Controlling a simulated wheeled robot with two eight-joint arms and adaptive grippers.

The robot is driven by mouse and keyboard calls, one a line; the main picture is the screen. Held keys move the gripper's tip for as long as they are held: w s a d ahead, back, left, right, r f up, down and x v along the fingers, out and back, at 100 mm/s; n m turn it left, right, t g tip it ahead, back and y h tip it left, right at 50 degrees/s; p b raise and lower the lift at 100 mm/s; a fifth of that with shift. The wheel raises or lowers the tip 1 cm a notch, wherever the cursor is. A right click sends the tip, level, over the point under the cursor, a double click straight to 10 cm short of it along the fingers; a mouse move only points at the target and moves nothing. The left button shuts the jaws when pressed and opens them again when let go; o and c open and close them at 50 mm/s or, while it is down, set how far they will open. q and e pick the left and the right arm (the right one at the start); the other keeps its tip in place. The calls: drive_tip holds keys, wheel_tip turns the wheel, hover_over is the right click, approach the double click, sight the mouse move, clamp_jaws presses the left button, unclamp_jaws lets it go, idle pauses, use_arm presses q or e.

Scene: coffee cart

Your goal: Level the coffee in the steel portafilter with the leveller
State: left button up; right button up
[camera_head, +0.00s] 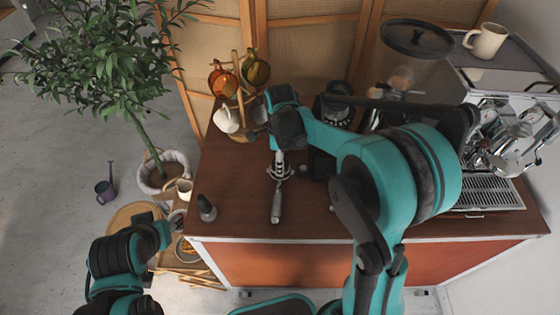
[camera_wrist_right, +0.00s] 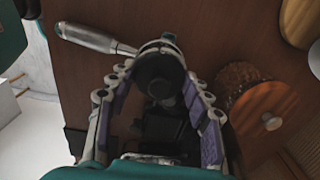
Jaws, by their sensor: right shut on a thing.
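The steel portafilter lies on the brown counter with its metal handle (camera_head: 276,208) pointing toward the front edge; the handle also shows in the right wrist view (camera_wrist_right: 88,38). My right gripper (camera_head: 281,158) points down over the portafilter's head. In the wrist view its fingers are shut on a dark round piece (camera_wrist_right: 158,74), which appears to be the leveller. The leveller is over the basket and hides the coffee; I cannot tell whether it touches the rim. My left gripper (camera_head: 177,217) is off the counter's left end, small and unclear, with no held thing discernible.
A small dark-topped tool (camera_head: 206,208) stands at the counter's front left corner. A mug tree (camera_head: 238,95) with cups stands behind. The espresso machine (camera_head: 510,140) and grinder (camera_head: 415,40) are to the right. A potted plant (camera_head: 160,172) stands left of the counter.

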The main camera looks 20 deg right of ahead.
drive_tip(key=shift+r+p, duration=2.2)
drive_tip(key=shift+r, duration=0.95)
drive_tip(key=shift+f, duration=0.1)
drive_tip(key=shift+d, duration=0.1)
